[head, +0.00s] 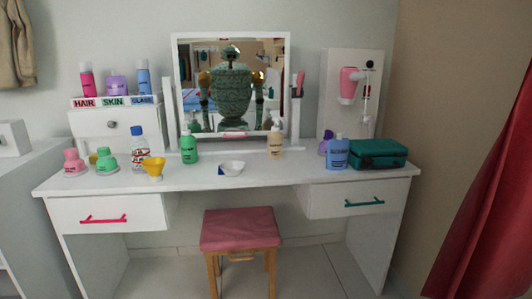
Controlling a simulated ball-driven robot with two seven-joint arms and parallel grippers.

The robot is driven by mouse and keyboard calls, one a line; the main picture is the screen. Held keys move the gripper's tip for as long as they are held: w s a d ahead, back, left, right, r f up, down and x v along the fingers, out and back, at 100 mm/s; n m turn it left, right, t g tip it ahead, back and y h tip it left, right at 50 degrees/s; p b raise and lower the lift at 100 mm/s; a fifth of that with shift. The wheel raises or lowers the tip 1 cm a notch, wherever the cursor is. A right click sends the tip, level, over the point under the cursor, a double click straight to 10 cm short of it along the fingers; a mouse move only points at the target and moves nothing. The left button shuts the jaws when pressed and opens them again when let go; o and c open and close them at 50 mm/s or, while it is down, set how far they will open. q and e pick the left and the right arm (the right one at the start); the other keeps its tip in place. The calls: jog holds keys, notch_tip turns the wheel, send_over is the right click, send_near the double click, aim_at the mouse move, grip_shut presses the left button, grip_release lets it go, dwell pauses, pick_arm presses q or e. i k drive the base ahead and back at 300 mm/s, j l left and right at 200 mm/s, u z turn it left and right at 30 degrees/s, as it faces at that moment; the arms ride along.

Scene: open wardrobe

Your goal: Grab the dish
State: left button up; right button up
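A small white dish (232,168) sits on the white vanity table (270,177), near the middle of its top. A small dark blue patch shows at its left side; I cannot tell if it is part of the dish. The dish stands apart from the yellow cup-like item to its left and the beige bottle to its right. Neither of my grippers shows in the head view.
Near the dish stand a yellow cup-like item (154,167), a green bottle (189,147) and a beige bottle (275,142). A blue bottle (337,152) and teal case (377,154) stand right. A pink stool (240,229) is in front. The table's front edge is clear.

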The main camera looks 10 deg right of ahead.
aim_at(228, 168)
jog(key=i+j+z, duration=0.2)
jog(key=i, duration=0.45)
jog(key=i+j+z, duration=0.15)
jog(key=i, duration=0.5)
